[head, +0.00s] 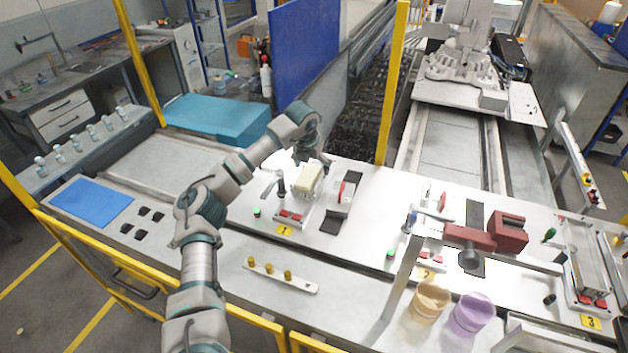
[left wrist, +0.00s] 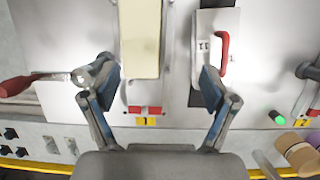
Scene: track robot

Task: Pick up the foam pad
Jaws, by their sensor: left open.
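A cream rectangular block, which looks like the foam pad (head: 308,179), lies at the station marked 1 on the white bench. It also shows in the left wrist view (left wrist: 140,38), running up to the top edge. My left gripper (head: 311,158) is over the far end of the pad in the head view. In the left wrist view the left gripper (left wrist: 160,85) is open and empty. The pad's near end lies between the lines of the two fingers, closer to the left finger. I cannot tell the height gap.
A red-handled part (left wrist: 222,52) stands right of the pad, close to the right finger. A red-handled tool (left wrist: 25,83) lies left. A teal slab (head: 215,118) and blue mat (head: 91,202) are further left. A maroon clamp (head: 508,232) is right.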

